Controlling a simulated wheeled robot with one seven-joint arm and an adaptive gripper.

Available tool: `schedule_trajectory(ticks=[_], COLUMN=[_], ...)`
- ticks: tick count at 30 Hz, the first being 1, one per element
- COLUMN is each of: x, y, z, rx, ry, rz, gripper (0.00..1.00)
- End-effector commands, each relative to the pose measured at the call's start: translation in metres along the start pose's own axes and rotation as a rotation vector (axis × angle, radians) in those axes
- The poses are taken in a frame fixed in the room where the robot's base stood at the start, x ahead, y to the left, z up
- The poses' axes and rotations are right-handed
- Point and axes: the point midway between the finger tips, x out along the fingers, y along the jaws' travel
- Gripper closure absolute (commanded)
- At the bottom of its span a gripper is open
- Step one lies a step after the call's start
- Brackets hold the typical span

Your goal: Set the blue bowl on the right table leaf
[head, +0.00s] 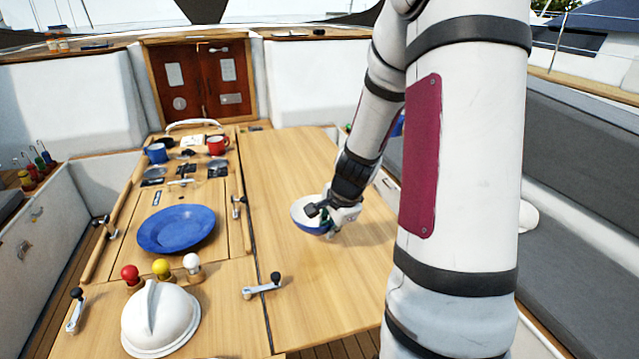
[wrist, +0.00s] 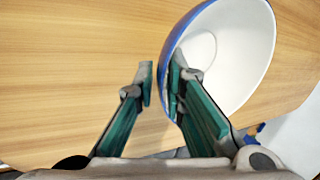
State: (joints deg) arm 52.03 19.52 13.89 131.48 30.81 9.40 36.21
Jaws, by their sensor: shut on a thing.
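The blue bowl (head: 298,213), blue outside and white inside, is over the right table leaf (head: 285,165). In the wrist view the bowl (wrist: 245,45) shows its white inside, with its blue wall running down to the fingers. My gripper (head: 324,212) is shut on the bowl's side wall; in the wrist view the gripper (wrist: 161,82) has one finger inside the bowl and one outside. The bowl looks a little tilted. I cannot tell whether its base touches the leaf. Part of the bowl is hidden by the gripper.
A blue plate (head: 177,229), a blue mug (head: 156,153) and a red mug (head: 217,145) are on the table's left and middle part. A winch-like crank handle (head: 262,286) lies near the leaf's front. The leaf behind the bowl is bare. Grey benches (head: 575,220) flank the right.

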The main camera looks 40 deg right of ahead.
Motion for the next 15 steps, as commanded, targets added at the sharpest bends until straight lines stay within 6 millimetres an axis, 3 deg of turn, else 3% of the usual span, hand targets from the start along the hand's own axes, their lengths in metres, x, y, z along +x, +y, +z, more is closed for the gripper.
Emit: schedule_trajectory(ticks=[7, 15], x=[-0.002, 0.026], y=[0.005, -0.044], z=[-0.005, -0.021], rx=[0.006, 0.002], ry=[0.003, 0.003], rz=[-0.007, -0.007], gripper=[1.0, 1.0])
